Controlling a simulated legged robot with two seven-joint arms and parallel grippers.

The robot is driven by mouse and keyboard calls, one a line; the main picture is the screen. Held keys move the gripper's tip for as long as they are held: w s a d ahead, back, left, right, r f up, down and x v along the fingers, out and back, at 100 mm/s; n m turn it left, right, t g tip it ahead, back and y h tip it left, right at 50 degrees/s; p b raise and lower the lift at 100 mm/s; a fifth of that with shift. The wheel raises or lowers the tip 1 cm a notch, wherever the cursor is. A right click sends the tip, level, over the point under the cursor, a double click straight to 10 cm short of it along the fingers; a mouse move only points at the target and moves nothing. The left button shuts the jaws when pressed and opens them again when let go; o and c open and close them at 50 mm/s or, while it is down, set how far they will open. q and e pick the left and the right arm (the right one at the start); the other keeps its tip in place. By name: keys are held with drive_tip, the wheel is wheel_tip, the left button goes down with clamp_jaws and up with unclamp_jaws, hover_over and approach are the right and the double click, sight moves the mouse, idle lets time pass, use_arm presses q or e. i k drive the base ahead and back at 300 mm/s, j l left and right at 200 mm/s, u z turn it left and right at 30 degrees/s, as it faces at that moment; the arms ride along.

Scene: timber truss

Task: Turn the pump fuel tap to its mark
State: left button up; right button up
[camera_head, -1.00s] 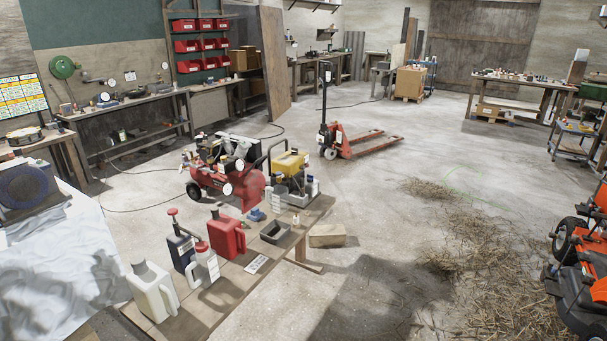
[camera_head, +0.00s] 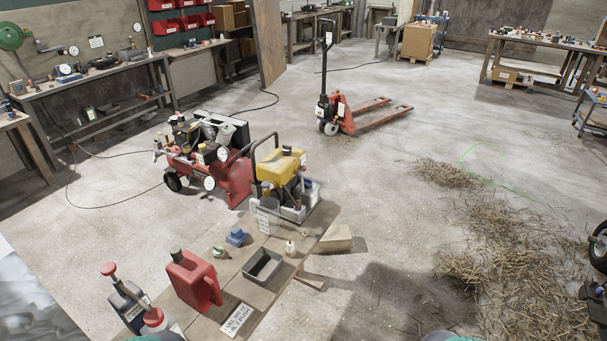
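A small machine with a yellow top and a black carrying frame (camera_head: 281,170), which looks like the pump, stands at the far end of the wooden bench (camera_head: 222,272). Its fuel tap and any mark are too small to make out. Neither of my grippers is in view; only small green edges show at the bottom of the picture, and I cannot tell what they are.
A red fuel can (camera_head: 193,281), a grey tray (camera_head: 263,267), a blue item (camera_head: 237,237) and a white card (camera_head: 237,318) are on the bench. A red compressor (camera_head: 205,165) stands behind it. A pallet jack (camera_head: 350,115) is farther back.

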sight(302, 168)
drive_tip(key=i+l+u, duration=0.15)
drive_tip(key=i+l, duration=0.15)
drive_tip(key=i+l+u, duration=0.1)
drive_tip(key=i+l, duration=0.2)
drive_tip(key=i+l+u, duration=0.15)
drive_tip(key=i+l, duration=0.15)
drive_tip(key=l, duration=0.15)
drive_tip(key=i+l+u, duration=0.15)
drive_tip(key=i+l, duration=0.15)
drive_tip(key=i+l+u, duration=0.1)
drive_tip(key=l, duration=0.4)
drive_tip(key=i+l+u, duration=0.15)
drive_tip(key=i+l, duration=0.2)
drive_tip(key=l, duration=0.1)
